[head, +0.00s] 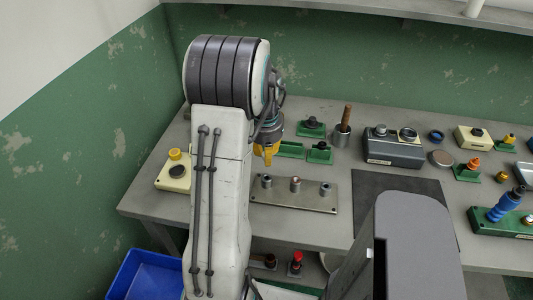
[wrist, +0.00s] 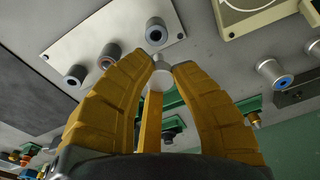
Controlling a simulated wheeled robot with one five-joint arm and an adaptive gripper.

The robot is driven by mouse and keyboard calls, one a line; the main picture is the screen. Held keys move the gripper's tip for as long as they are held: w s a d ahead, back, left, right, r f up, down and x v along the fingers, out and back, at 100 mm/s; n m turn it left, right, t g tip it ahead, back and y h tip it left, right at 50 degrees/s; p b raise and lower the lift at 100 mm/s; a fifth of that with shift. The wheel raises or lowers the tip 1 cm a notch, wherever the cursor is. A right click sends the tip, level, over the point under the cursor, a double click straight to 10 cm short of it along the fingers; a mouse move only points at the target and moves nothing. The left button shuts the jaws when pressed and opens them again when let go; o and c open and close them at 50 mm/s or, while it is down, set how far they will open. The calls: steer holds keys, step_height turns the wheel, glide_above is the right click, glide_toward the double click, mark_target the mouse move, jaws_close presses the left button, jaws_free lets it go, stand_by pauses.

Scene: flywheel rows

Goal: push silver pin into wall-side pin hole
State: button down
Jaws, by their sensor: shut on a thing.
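My gripper (wrist: 160,72) has yellow fingers closed around a silver pin (wrist: 159,79), whose round light end shows between the fingertips. In the head view my gripper (head: 268,151) hangs behind my arm, over the back left of a grey plate; the pin cannot be made out there. The plate (head: 282,203) bears three round pin holes in a row. The left one in the head view (head: 267,181) is the nearest to my gripper, and it shows in the wrist view (wrist: 156,31) just beyond the fingertips. The pin looks apart from it; the height gap cannot be told.
A cream box with a yellow knob (head: 174,177) stands at the table's left end. Green holders (head: 320,154), a cup with a brown handle (head: 342,133) and a grey device (head: 391,150) stand behind. A dark mat (head: 377,187) lies right of the plate. My arm hides part of the table.

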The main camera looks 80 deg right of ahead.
steer(key=shift+f+b, duration=1.85)
steer(key=shift+f, duration=0.4)
steer(key=shift+f+b, duration=1.7)
steer(key=shift+f, duration=0.2)
steer(key=shift+r, duration=0.3)
stand_by(0.4)
steer(key=shift+r+p, duration=1.25)
steer(key=shift+r, duration=0.1)
steer(key=shift+f+b, duration=0.3)
steer(key=shift+f, duration=0.05)
stand_by(1.5)
